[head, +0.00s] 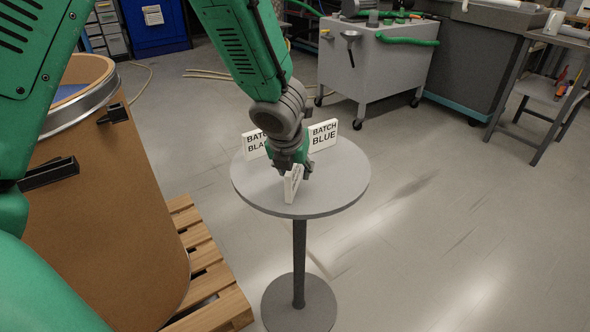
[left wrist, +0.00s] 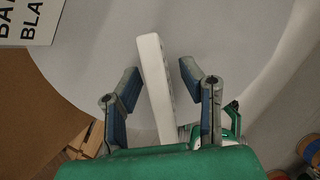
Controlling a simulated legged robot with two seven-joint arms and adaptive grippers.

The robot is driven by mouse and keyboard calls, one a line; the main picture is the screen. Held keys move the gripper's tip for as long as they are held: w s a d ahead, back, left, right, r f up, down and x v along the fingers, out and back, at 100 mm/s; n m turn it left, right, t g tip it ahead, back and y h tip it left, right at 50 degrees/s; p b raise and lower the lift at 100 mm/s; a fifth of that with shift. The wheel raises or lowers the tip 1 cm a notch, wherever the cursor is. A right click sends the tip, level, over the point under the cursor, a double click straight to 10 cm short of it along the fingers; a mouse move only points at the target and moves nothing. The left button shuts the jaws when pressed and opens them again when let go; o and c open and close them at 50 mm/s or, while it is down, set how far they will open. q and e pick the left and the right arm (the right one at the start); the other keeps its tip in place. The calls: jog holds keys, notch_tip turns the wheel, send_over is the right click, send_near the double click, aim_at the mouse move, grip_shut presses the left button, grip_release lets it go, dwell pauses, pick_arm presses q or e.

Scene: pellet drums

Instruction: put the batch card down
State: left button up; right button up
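A white batch card (head: 291,186) with small dark print stands upright on the round grey table (head: 335,190), near its front edge. Its print is too small to read. My left gripper (head: 291,170) is over the table at the card's top. In the left wrist view the left gripper (left wrist: 161,88) is open, with one finger on each side of the white card (left wrist: 152,75) and a gap on both sides. The card lies at a slight slant between the fingers. My right gripper is not in view.
Two other cards, BATCH BLUE (head: 323,135) and BATCH BLACK (head: 254,144), stand at the table's back; the arm partly hides the latter. A brown drum (head: 120,215) on a wooden pallet (head: 215,285) is at left. Floor right of the table is clear.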

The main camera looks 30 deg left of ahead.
pick_arm(q)
jog(key=shift+a+r, duration=0.1)
jog(key=shift+r, duration=0.15)
jog(key=p+v, duration=0.6)
jog(key=v, duration=0.6)
jog(key=shift+s, duration=0.1)
jog(key=s+d+f+n+g+h, duration=0.2)
jog(key=s+d+f+n, duration=0.1)
jog(key=s+f+n, duration=0.5)
jog(key=s+d+f+n+g+h, duration=0.1)
jog(key=s+d+f+n+g, duration=0.2)
jog(key=f+n, duration=0.45)
jog(key=s+a+f+n+t+y, duration=0.1)
jog(key=s+a+f+n, duration=0.3)
jog(key=s+f+n, duration=0.8)
jog(key=s+n, duration=0.2)
jog(key=n, duration=0.2)
jog(key=shift+s+f+y, duration=0.2)
jog(key=shift+f+y, duration=0.1)
jog(key=shift+f, duration=0.05)
jog(key=shift+w, duration=0.15)
